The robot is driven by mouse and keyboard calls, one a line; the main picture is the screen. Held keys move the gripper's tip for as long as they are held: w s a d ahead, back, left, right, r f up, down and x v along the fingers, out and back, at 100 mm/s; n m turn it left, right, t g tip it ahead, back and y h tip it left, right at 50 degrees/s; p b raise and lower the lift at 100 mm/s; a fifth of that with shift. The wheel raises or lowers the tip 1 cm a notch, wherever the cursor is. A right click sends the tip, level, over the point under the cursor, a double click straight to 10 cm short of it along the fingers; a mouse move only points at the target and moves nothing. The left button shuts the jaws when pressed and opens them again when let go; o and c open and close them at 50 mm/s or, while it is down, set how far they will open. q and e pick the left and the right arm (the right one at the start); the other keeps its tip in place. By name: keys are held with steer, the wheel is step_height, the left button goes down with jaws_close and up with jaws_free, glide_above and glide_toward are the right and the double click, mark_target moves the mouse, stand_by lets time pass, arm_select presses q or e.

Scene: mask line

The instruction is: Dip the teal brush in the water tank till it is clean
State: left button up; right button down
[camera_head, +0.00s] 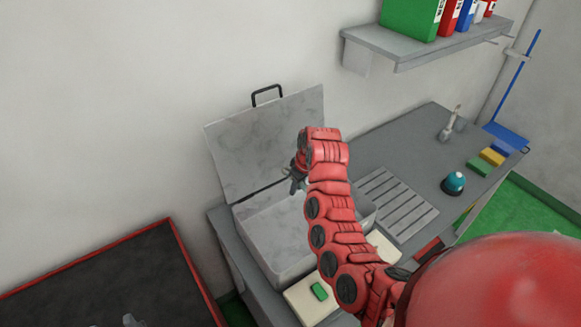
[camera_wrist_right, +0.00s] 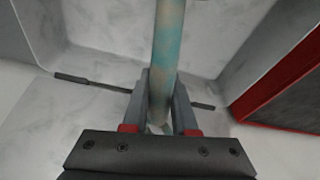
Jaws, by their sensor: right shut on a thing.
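The water tank (camera_head: 268,250) is an open grey metal box with its lid (camera_head: 265,140) raised against the wall. My right arm reaches over it, and my right gripper (camera_head: 297,180) is above the tank's far part. In the right wrist view my right gripper (camera_wrist_right: 160,105) is shut on the teal brush (camera_wrist_right: 168,50), a teal shaft with brownish smudges.
A grey counter (camera_head: 425,135) runs right of the tank, with a slatted rack (camera_head: 395,200), a teal dome (camera_head: 453,182) and several coloured blocks. A wall shelf (camera_head: 425,48) hangs above. A red-rimmed dark surface (camera_head: 120,275) is lower left.

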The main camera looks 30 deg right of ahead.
step_height(320, 180, down, 13)
steer(key=b, duration=0.4)
steer(key=shift+s+a+f+b, duration=0.1)
steer(key=shift+s+f+b, duration=0.1)
steer(key=shift+b, duration=0.1)
steer(key=shift+s+b+x, duration=0.2)
steer(key=shift+b+x, duration=0.7)
steer(key=shift+x, duration=0.55)
stand_by(1.2)
steer(key=p+v, duration=0.2)
steer(key=shift+w+r, duration=0.2)
steer(key=shift+r, duration=0.3)
steer(key=shift+w+a+p+v, duration=0.2)
steer(key=shift+w+p+v, duration=0.35)
steer(key=shift+p+v, duration=1.35)
steer(key=w+a+v, duration=0.1)
steer(key=v, duration=0.5)
glide_above(294, 222)
steer(key=shift+v, duration=1.55)
steer(key=shift+s+r, duration=0.1)
